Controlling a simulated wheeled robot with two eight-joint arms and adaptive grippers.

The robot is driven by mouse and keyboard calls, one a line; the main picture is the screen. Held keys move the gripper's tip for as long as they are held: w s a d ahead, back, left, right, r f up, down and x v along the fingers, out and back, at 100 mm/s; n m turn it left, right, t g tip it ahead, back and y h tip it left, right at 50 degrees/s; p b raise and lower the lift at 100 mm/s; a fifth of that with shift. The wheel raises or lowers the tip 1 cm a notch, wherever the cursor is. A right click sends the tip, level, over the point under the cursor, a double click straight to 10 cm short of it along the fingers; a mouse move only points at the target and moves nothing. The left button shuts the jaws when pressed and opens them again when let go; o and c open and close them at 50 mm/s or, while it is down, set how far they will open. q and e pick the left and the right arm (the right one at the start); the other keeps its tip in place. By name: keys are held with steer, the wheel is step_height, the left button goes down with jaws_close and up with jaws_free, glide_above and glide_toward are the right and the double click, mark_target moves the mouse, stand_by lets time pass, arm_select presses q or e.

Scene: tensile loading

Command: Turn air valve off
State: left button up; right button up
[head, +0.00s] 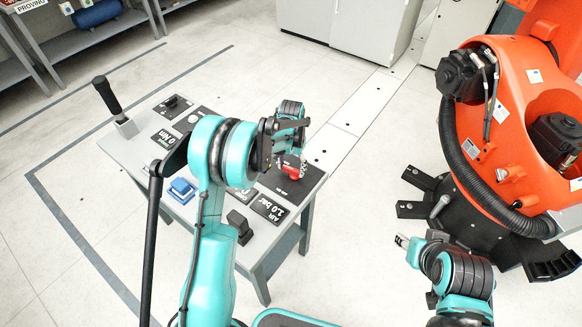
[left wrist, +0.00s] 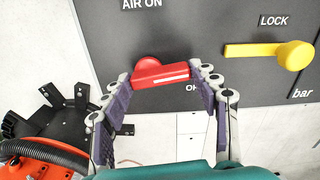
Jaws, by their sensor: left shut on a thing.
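The red air valve handle (left wrist: 158,74) sits on a dark panel below an "AIR ON" label (left wrist: 141,4). It lies roughly level in the left wrist view, between the two fingers of my left gripper (left wrist: 162,82), which is shut on it. Another label below the handle is mostly hidden by a finger. In the head view the red handle (head: 289,170) shows as a small patch at the table's right side, partly covered by my left gripper (head: 291,160). My right gripper (head: 404,242) is low at the right, away from the table; its opening is unclear.
A yellow lever (left wrist: 268,53) by a "LOCK" label is right of the red handle. The grey table (head: 130,151) also holds a black upright handle (head: 107,97), a blue block (head: 182,190) and display plates. A large orange robot (head: 505,130) stands at right.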

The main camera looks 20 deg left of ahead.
mark_target(292, 168)
arm_select(q)
steer(key=shift+w+m, duration=0.1)
steer(key=shift+m, duration=0.8)
steer(key=o, duration=1.2)
steer(key=shift+c, duration=0.2)
steer(key=shift+r, duration=0.1)
step_height(292, 168, up, 12)
